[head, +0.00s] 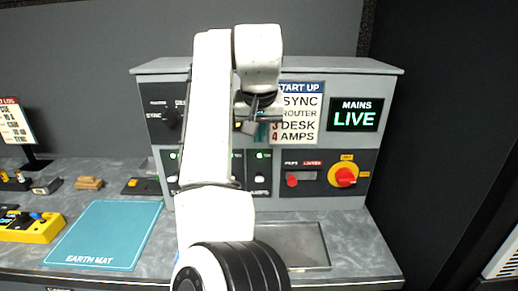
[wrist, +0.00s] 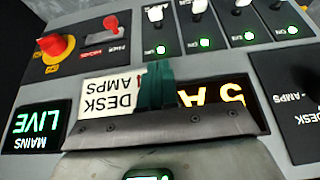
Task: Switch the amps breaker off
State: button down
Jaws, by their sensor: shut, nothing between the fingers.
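The amps breaker is the rightmost of a row on the grey console, with a white lever (head: 260,178) below a lit green lamp and the label AMPS under it. In the wrist view, which is upside down, its white lever (wrist: 155,14) shows at the top, nearest the red switch, with its green lamp lit. My gripper (head: 261,131) is shut and empty, in front of the start-up card (head: 300,112) and above the breaker, apart from it. Its teal fingertips (wrist: 154,84) show in the wrist view against the card. My arm hides part of the breaker row.
A red switch (head: 292,179) and a red knob on yellow (head: 345,177) sit right of the breaker. The MAINS LIVE sign (head: 355,115) is lit. An amber display (wrist: 215,98) is partly hidden by my gripper. An earth mat (head: 105,233) lies on the counter at left.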

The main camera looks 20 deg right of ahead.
jog(key=p, duration=0.1)
send_over(259, 177)
jog(key=f, duration=0.8)
jog(key=shift+s+a+f, duration=0.1)
jog(key=shift+s+f, duration=0.2)
jog(key=shift+f, duration=0.05)
jog(key=shift+s+a+f, duration=0.1)
jog(key=shift+s+f, duration=0.1)
jog(key=shift+f, duration=0.3)
jog(key=shift+s+a+f, duration=0.1)
jog(key=shift+s+f, duration=0.1)
jog(key=shift+f, duration=0.3)
jog(key=shift+s+f, duration=0.2)
jog(key=shift+f, duration=0.45)
